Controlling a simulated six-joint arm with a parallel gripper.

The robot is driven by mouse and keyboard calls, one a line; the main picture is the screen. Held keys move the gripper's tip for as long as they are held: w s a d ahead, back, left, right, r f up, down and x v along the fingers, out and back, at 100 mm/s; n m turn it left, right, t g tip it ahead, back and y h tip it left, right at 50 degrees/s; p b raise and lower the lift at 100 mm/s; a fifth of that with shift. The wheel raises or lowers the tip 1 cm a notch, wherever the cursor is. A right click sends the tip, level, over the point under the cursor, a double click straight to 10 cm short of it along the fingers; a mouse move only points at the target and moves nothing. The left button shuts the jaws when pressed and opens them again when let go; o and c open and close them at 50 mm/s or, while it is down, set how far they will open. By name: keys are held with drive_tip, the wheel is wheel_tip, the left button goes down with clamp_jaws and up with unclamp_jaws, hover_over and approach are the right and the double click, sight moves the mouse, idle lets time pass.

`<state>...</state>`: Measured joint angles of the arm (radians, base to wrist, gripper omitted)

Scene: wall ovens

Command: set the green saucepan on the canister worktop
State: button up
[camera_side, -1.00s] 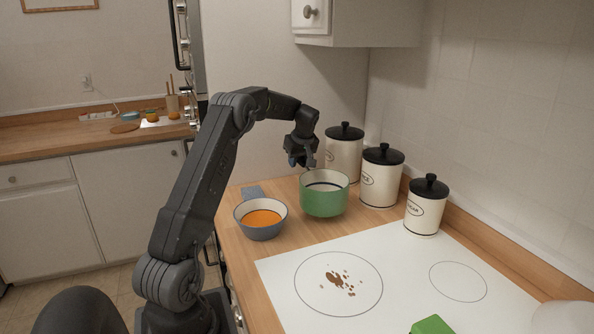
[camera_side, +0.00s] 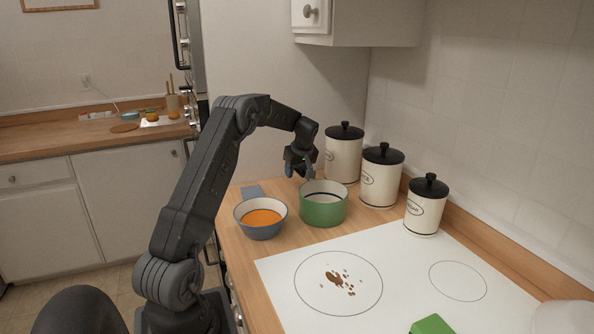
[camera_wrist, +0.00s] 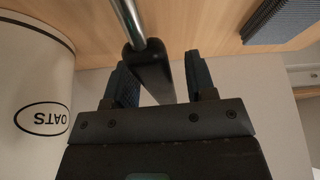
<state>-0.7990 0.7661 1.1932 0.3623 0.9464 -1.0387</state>
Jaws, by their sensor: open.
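The green saucepan (camera_side: 324,209) stands upright on the wooden worktop (camera_side: 292,236) in front of the canisters, and looks empty as far as I can see inside. Its handle (camera_wrist: 148,66), a dark grip on a metal rod, shows in the wrist view. My gripper (camera_side: 299,170) is behind the pan at its handle side. In the wrist view my gripper (camera_wrist: 160,75) is open, with the handle between its fingers, close to the left one. The side view hides most of the handle.
Three cream canisters with black lids, including the nearest one (camera_side: 425,212), stand right of the pan; the oats canister (camera_wrist: 32,95) is close by in the wrist view. A blue-grey pan of orange food (camera_side: 261,228) is left. The white hob (camera_side: 400,275) has brown spills.

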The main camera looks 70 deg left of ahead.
drive_tip(key=shift+r, duration=0.1)
drive_tip(key=v, duration=1.2)
drive_tip(key=d+r+m+t, duration=0.2)
drive_tip(key=d+r+m, duration=0.25)
drive_tip(key=d, duration=0.75)
drive_tip(key=s+d+r+m+t+h, duration=0.1)
drive_tip(key=s+d+r+m, duration=0.15)
drive_tip(key=d, duration=0.55)
drive_tip(key=s+d+r+m+t, duration=0.1)
drive_tip(key=s+d+m, duration=0.2)
drive_tip(key=d, duration=0.4)
drive_tip(key=s+d+f+m+t+h, duration=0.1)
drive_tip(key=s+d+f+m, duration=0.2)
drive_tip(key=s+d, duration=0.4)
drive_tip(key=s+d+f+m+t+h, duration=0.1)
drive_tip(key=s+d+f+m+h, duration=0.1)
drive_tip(key=s+d+m, duration=0.4)
drive_tip(key=s+d+f, duration=0.1)
drive_tip(key=s+d, duration=0.1)
drive_tip(key=shift+d, duration=0.35)
